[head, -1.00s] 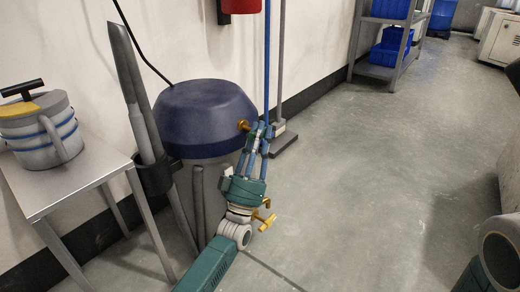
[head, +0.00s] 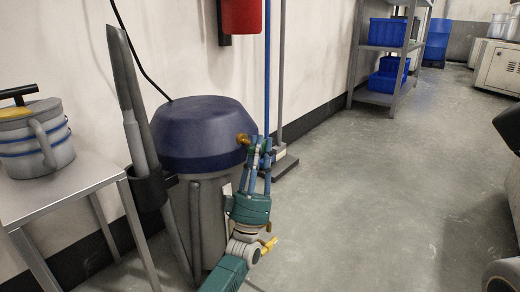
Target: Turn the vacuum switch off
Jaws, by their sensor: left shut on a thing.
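The vacuum has a dark blue domed head (head: 203,128) on a grey body and stands against the wall. A small brass-coloured switch knob (head: 242,138) sticks out at the right side of the head. My left gripper (head: 255,147) reaches up from below, with its blue fingers at the knob. It is shut on the switch, whose gripped part is mostly hidden by the fingers. My right gripper does not show; only parts of my right arm seem to show at the right edge.
A metal table (head: 75,188) with a grey lidded pot (head: 36,140) stands at the left. A grey hose and wand (head: 130,95) rise beside the vacuum. A blue pole (head: 267,75) leans behind the gripper. A shelf with blue bins (head: 387,33) stands farther back.

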